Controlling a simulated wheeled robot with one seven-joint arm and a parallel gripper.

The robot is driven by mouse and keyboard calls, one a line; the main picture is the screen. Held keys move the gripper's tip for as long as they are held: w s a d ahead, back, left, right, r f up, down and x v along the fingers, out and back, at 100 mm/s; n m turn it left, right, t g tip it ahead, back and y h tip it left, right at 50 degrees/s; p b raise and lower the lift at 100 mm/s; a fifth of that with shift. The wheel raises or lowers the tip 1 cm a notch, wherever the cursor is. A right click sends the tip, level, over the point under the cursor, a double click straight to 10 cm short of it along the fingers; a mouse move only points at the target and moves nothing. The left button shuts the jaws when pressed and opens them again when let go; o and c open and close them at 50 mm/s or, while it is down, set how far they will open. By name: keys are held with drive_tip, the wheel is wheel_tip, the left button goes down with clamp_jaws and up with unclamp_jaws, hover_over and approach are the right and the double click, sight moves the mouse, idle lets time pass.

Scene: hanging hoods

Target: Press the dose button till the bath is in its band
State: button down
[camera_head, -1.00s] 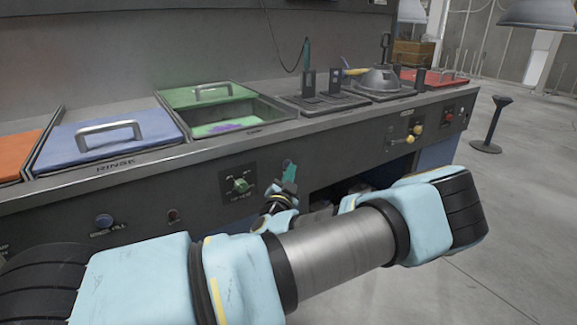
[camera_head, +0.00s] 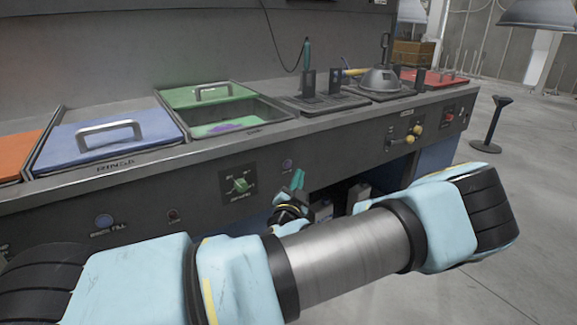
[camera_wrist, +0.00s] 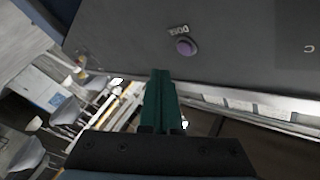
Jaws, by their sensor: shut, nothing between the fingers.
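The purple dose button (camera_head: 287,165) sits on the dark front panel under the counter edge. In the wrist view the dose button (camera_wrist: 185,47) shows whole, with the label DOSE beside it. My gripper (camera_head: 298,178) has green fingers, shut and empty, a little below and right of the button in the head view. In the wrist view my gripper (camera_wrist: 161,72) points toward the panel, its tips below and left of the button and apart from it in the picture. The open bath (camera_head: 270,112) has green liquid with a purple patch; its level or band cannot be read.
A panel (camera_head: 238,185) with a green knob or pointer is left of the button; its marks are too small to read. A blue-lidded rinse bath (camera_head: 108,140) stands left of the open one. A dark opening (camera_head: 345,185) lies below the counter. Yellow knobs (camera_head: 415,132) are farther right.

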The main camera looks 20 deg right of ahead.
drive_tip(key=shift+s+d, duration=0.2)
drive_tip(key=shift+s, duration=0.95)
idle(1.6)
drive_tip(key=w+a+f+n+g+y+p, duration=0.15)
drive_tip(key=a+n+y+p, duration=0.35)
drive_tip(key=n+y+p, duration=0.9)
drive_tip(key=s+d+r+n+g+h, duration=0.3)
drive_tip(key=s+d+n+g, duration=0.2)
drive_tip(key=n, duration=0.7)
drive_tip(key=shift+d+g+b, duration=0.35)
drive_tip(key=shift+d+b, duration=0.1)
drive_tip(key=shift+d, duration=0.3)
